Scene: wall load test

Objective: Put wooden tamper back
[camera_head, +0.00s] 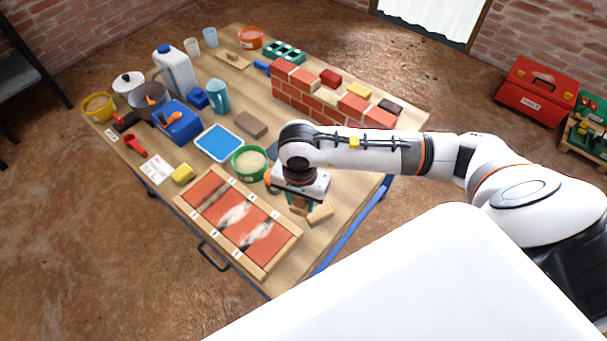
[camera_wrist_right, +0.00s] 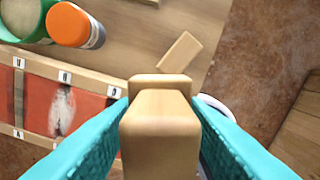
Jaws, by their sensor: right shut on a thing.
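The wooden tamper (camera_wrist_right: 160,125) is a pale wooden block between the teal fingers of my right gripper (camera_wrist_right: 162,135), which is shut on it. In the head view my right gripper (camera_head: 300,205) points down over the table's right part, beside the right end of the framed red panel (camera_head: 236,218). Most of the tamper is hidden by the gripper there. A loose wooden block (camera_wrist_right: 180,52) lies on the table just beyond the tamper in the wrist view; it also shows beside the gripper in the head view (camera_head: 320,215). My left gripper is not in view.
A green bowl (camera_head: 250,163) and an orange-capped bottle (camera_wrist_right: 70,25) stand near the gripper. A brick wall (camera_head: 325,100) stands at the table's back. A blue tray (camera_head: 217,142), a blue box (camera_head: 178,122) and a jug (camera_head: 174,70) crowd the left. The table (camera_head: 330,240) ends close to the gripper's right.

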